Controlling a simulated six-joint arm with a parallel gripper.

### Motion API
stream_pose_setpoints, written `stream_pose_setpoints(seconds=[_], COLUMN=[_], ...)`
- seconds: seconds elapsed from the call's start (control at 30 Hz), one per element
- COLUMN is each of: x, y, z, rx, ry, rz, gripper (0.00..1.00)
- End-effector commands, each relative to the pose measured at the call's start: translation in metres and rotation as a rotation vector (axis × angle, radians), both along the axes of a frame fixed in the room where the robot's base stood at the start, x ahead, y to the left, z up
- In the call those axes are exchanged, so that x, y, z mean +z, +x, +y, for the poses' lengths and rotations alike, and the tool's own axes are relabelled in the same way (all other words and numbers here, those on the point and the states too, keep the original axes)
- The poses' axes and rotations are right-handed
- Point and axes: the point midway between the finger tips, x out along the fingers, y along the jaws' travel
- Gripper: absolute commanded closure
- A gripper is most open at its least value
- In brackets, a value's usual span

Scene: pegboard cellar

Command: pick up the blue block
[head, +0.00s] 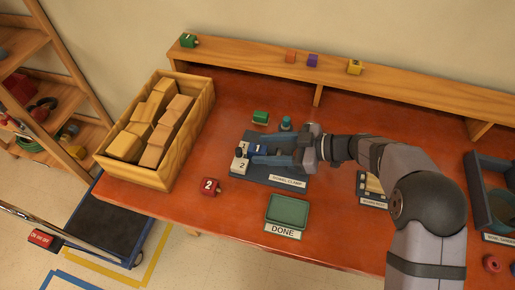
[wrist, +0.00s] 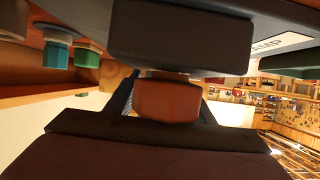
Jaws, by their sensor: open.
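The blue block (head: 260,148), marked 1, sits at the dowel clamp (head: 283,181) in the middle of the red-brown table. My gripper (head: 256,157) is open and low over the clamp, reaching in from the right, with its fingers close to the blue block. The gripper hides part of the block and clamp, and I cannot tell whether the fingers touch the block. In the wrist view, dark parts fill much of the picture and no blue block can be made out.
A pale piece marked 2 (head: 241,164) is at the clamp's left end. Close by are a green block (head: 261,117), a teal knob (head: 286,123), a red block (head: 210,187) and the green DONE tray (head: 287,223). A wooden crate (head: 184,142) of blocks stands left.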

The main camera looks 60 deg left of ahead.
Motion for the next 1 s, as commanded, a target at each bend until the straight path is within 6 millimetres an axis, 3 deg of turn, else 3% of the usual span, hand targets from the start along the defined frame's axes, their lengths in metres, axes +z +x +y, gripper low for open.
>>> stream_pose_setpoints(seconds=[0.27, 0.43, 0.5, 0.77, 1.0], x=[-0.001, -0.001, -0.001, 0.001, 0.024], y=[-0.002, -0.002, -0.002, -0.001, -0.001], z=[0.002, 0.002, 0.002, 0.002, 0.002], rx=[-0.001, -0.001, -0.001, -0.001, -0.002], ry=[0.001, 0.000, 0.000, 0.002, 0.003], rz=[-0.001, 0.000, 0.000, 0.000, -0.002], gripper=[0.54, 0.95, 0.99, 0.99, 0.99])
